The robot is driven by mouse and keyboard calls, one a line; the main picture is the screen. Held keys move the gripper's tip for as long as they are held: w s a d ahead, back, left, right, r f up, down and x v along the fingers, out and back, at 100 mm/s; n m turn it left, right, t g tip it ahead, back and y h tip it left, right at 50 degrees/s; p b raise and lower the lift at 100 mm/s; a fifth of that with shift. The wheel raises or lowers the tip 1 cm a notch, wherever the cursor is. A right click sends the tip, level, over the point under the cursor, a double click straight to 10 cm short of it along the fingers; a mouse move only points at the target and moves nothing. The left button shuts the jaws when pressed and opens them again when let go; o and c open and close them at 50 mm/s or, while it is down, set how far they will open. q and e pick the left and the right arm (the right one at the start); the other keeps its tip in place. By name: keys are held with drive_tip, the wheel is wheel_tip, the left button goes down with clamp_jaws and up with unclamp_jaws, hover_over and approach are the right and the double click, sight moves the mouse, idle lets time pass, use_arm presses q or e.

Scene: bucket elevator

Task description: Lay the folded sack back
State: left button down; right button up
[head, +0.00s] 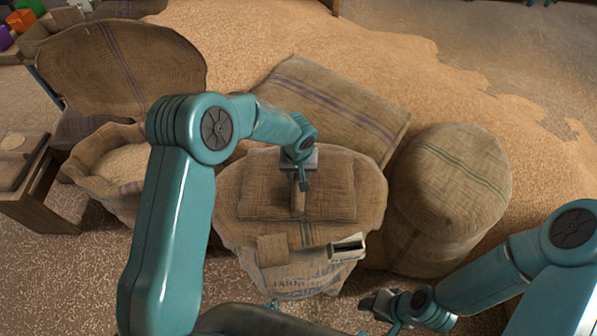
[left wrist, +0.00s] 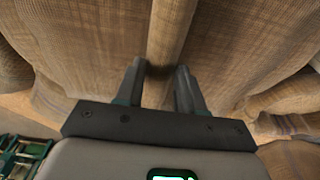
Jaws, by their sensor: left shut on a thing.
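The folded sack (head: 335,190) is a flat, squarish brown burlap bundle lying on top of a full burlap sack (head: 232,200) in the middle of the head view. My left gripper (head: 300,186) reaches down onto the bundle's middle and is shut on a raised ridge of its cloth. In the left wrist view the fingers (left wrist: 160,80) stand on either side of this burlap ridge (left wrist: 167,35).
A small burlap patch (head: 272,250) and a pale object with a dark slot (head: 347,247) are at the full sack's front. A rounded sack (head: 455,185) stands right, a striped sack (head: 335,105) behind. An open grain sack (head: 125,163) and wooden stand (head: 45,212) are left.

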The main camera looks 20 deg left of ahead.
use_arm(q)
drive_tip(key=shift+s+r, duration=0.1)
drive_tip(key=shift+b, duration=0.3)
drive_tip(key=c, duration=0.7)
unclamp_jaws()
drive_tip(key=shift+f, duration=0.2)
drive_tip(key=shift+r, duration=0.1)
drive_tip(key=shift+r+p, duration=0.3)
drive_tip(key=shift+p, duration=0.1)
wheel_tip(320, 180, up, 12)
drive_tip(key=s, duration=0.1)
drive_tip(key=shift+s+d+f+b, duration=0.25)
drive_tip(key=shift+s+b, duration=0.1)
